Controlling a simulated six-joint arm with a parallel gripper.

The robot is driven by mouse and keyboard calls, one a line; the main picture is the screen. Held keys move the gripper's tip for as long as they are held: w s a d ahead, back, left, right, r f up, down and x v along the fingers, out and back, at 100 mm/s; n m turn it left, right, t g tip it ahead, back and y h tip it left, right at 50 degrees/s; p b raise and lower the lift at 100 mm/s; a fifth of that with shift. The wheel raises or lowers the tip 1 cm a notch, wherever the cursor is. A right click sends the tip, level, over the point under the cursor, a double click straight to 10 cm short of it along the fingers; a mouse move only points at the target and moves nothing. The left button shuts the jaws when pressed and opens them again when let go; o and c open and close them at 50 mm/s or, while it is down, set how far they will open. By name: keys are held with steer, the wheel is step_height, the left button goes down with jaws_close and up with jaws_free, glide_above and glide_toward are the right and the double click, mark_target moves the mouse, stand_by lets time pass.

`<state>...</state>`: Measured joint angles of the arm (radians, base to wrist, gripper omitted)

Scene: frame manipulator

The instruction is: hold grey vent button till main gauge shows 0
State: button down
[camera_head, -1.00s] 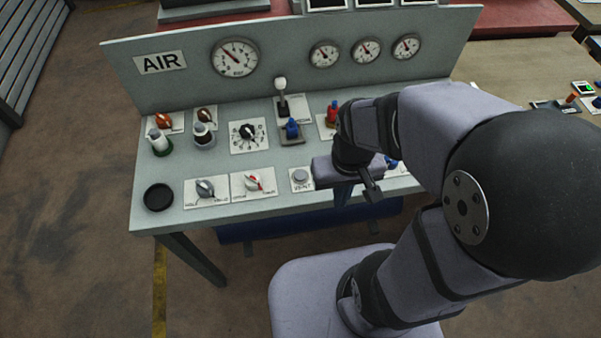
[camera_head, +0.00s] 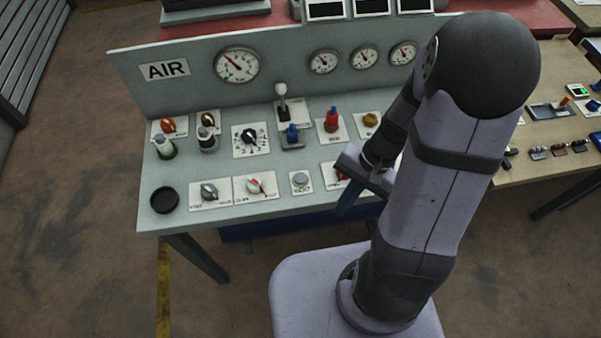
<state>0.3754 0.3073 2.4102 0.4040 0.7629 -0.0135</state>
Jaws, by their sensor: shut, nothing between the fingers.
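The grey vent button (camera_head: 300,179) is a small round grey cap on a white plate near the front edge of the panel. Nothing covers it. The main gauge (camera_head: 237,65) is the largest dial, on the upright back panel beside the AIR label; its needle points to the upper left, and its numbers are too small to read. My gripper (camera_head: 343,212) is shut and empty. Its blue fingers point down, to the right of the button and near the panel's front edge, apart from the button.
Three smaller gauges (camera_head: 364,58) sit to the right of the main gauge. A red knob (camera_head: 332,119), a blue switch (camera_head: 292,132) and a white-topped lever (camera_head: 281,90) stand behind the button. Two rotary knobs (camera_head: 255,187) lie to its left. My arm hides the panel's right part.

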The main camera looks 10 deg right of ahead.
steer(key=w+a+m+t+y, duration=0.1)
steer(key=w+a+m+y, duration=0.15)
steer(key=w, duration=0.25)
step_height(320, 180, up, 6)
steer(key=m+t+y, duration=0.2)
steer(key=t, duration=0.2)
glide_above(305, 179)
steer(key=shift+w+f, duration=0.1)
steer(key=shift+f, duration=0.05)
steer(key=shift+f, duration=0.1)
step_height(305, 179, down, 9)
steer(key=b, duration=0.7)
steer(key=shift+b, duration=0.45)
stand_by(1.0)
steer(key=shift+f+b, duration=0.3)
steer(key=shift+f+b, duration=0.4)
stand_by(2.9)
